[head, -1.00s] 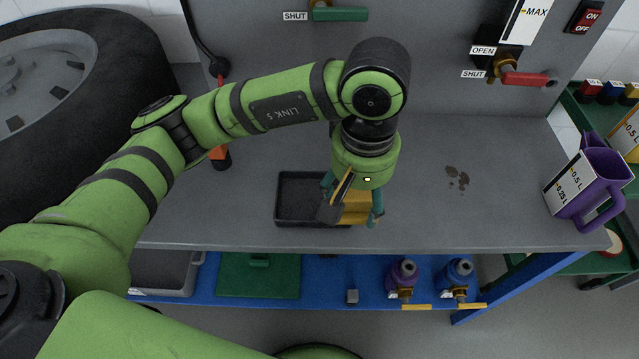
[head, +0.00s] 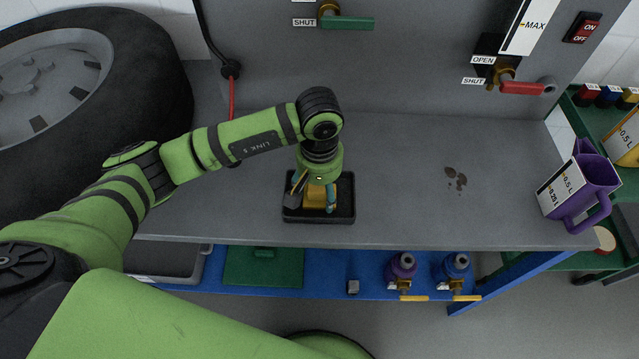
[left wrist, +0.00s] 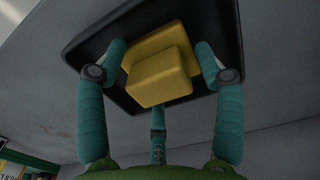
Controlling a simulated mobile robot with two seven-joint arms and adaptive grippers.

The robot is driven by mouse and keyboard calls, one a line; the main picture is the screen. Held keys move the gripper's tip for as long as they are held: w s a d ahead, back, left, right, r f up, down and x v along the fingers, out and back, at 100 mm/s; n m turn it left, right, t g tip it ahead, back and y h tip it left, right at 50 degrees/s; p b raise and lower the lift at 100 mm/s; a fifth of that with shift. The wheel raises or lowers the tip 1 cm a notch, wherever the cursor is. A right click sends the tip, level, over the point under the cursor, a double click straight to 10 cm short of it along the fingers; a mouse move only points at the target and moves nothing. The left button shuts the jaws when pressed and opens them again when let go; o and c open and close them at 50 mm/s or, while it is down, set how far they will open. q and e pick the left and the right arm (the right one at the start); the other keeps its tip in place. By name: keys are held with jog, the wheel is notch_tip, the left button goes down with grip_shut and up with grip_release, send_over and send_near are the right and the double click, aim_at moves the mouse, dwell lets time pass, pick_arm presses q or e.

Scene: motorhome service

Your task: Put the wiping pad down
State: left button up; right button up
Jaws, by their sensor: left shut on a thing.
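The wiping pad (left wrist: 158,76) is a yellow block, seen in the left wrist view between my fingers. My left gripper (head: 317,200) is shut on it and points down over the black tray (head: 345,214) on the grey bench. In the head view the pad (head: 315,197) shows in orange-yellow inside the tray's outline, partly hidden by the gripper. The tray (left wrist: 232,73) spreads behind the pad in the left wrist view. I cannot tell whether the pad touches the tray floor. My right gripper is not in view.
Dark brown spots (head: 456,179) mark the bench to the right. A purple jug (head: 582,190) stands at the bench's right end. Valves with a green handle (head: 347,23) and a red handle (head: 521,88) are on the back panel. The bench between tray and jug is mostly clear.

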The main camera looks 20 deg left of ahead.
pick_arm(q)
jog(key=shift+f+b, duration=0.2)
jog(key=shift+b, duration=0.15)
jog(key=o, duration=1.2)
jog(key=shift+o, duration=0.2)
jog(key=shift+r, duration=0.1)
jog(key=shift+r+p, duration=0.15)
jog(key=shift+p, duration=0.15)
notch_tip(320, 180, up, 11)
jog(key=b, duration=0.3)
jog(key=shift+r+b, duration=0.3)
jog(key=shift+r, duration=0.2)
